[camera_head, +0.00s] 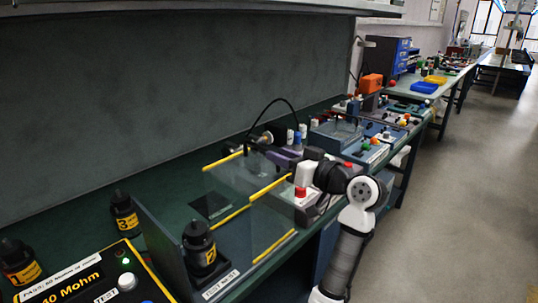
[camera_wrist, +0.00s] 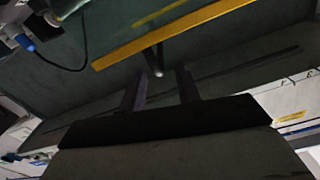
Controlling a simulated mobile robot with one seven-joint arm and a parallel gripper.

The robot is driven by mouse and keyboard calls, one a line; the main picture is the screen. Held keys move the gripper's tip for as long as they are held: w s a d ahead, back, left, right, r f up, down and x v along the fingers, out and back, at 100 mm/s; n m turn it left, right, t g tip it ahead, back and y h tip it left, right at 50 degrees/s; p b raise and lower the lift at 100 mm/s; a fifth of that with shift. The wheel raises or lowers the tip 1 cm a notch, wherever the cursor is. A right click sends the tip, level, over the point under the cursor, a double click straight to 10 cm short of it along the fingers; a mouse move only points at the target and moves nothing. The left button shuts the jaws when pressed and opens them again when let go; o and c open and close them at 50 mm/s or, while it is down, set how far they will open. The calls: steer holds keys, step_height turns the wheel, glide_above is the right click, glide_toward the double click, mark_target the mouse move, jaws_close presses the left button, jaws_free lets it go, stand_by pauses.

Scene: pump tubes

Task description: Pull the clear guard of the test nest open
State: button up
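The test nest, with its name label (camera_head: 220,285), stands at the lower middle of the head view. Its clear guard has yellow edge strips (camera_head: 270,187) and looks see-through above the green bench. In the wrist view a yellow strip (camera_wrist: 175,34) crosses the upper part. Below it, a dark post with a small rounded tip (camera_wrist: 158,72) lies in line with the gap between my fingers. My gripper (camera_wrist: 160,88) is open, with its two dark fingers apart. I cannot tell how far the post reaches between them. In the head view my arm reaches in from the right, beside the guard.
Black bottles with yellow labels (camera_head: 124,214) stand left of the nest, and another black bottle (camera_head: 200,248) stands at the nest. Fixtures (camera_head: 340,135) crowd the bench beyond my arm. The floor at right is clear.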

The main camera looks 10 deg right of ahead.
steer(key=b+v, duration=0.1)
steer(key=v, duration=0.7)
